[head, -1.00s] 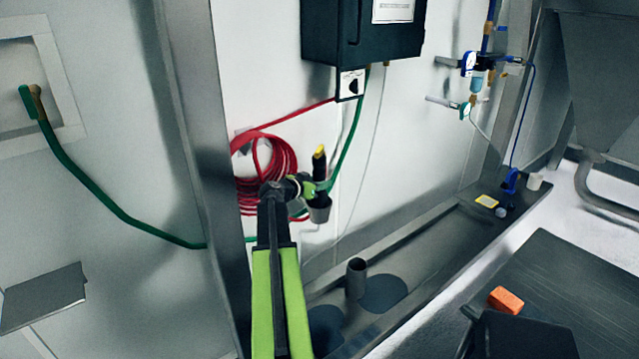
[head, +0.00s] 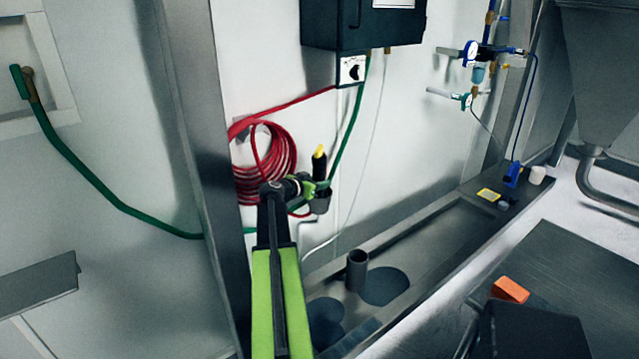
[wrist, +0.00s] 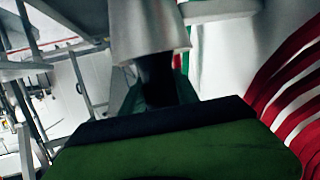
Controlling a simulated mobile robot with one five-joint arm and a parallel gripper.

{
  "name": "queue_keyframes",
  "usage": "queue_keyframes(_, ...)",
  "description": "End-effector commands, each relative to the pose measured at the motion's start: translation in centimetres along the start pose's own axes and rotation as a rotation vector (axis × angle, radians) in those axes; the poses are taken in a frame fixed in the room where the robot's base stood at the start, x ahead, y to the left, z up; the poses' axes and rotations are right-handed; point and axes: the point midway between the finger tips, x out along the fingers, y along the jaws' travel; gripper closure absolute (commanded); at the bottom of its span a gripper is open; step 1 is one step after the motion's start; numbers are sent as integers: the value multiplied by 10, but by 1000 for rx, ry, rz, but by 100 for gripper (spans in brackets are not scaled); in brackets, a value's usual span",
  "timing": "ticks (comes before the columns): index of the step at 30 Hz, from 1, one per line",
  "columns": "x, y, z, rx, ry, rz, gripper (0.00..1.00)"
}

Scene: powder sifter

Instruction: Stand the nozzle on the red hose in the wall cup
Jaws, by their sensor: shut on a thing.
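The nozzle (head: 319,162) is black with a yellow tip and stands about upright near the wall. My gripper (head: 314,187) is shut on it below the tip. The grey wall cup (head: 321,204) is directly beneath the jaws. In the wrist view the cup (wrist: 148,28) shows at the top, with the dark nozzle body (wrist: 155,78) running up to its rim. The nozzle's lower end is hidden, apparently within the cup; I cannot tell how deep. The red hose (head: 265,160) hangs coiled on the wall at left; its join to the nozzle is hidden.
A black box (head: 360,25) is mounted above, with a green hose (head: 352,125) hanging from it. A steel post (head: 205,150) stands left of my arm. A grey upright tube (head: 357,270) stands in the trough below. An orange block (head: 510,290) lies at right.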

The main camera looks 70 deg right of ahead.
Motion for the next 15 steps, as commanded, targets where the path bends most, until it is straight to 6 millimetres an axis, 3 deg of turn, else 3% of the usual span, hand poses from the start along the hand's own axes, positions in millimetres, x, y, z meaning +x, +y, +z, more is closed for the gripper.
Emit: queue_keyframes(15,2,-1,8,-1,1,-1,100)
